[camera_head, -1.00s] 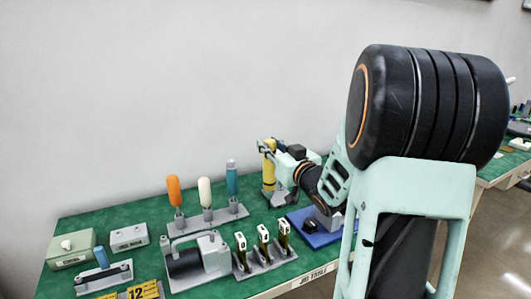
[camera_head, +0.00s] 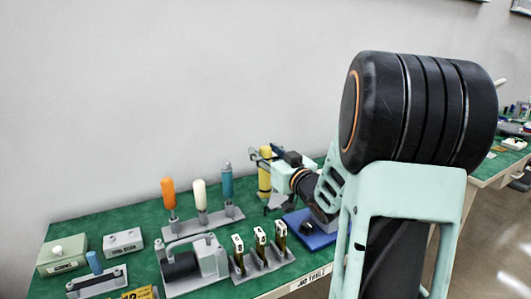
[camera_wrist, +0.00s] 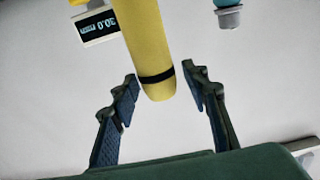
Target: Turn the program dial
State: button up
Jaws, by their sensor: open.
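My gripper (camera_head: 264,154) is open beside the upper part of a yellow cylinder (camera_head: 264,176), at the back of the green bench. In the wrist view, the yellow cylinder (camera_wrist: 150,50) with a black band has its rounded end between my open fingers (camera_wrist: 160,78); I cannot tell whether it touches them. A pale box (camera_head: 62,262) at the far left of the bench carries a round white knob (camera_head: 57,249). No dial is clearly marked, so I cannot tell whether this knob is the program dial.
A rack of orange, white and blue-handled items (camera_head: 200,224), a grey pump-like unit (camera_head: 208,258), and a holder with several upright clips (camera_head: 262,264) stand on the bench. A small display (camera_wrist: 95,28) is beside the cylinder. A blue base (camera_head: 318,239) lies below my arm.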

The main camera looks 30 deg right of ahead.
jog(key=s+p, duration=0.1)
jog(key=s, duration=1.1)
jog(key=shift+d, duration=0.2)
jog(key=shift+r, duration=0.15)
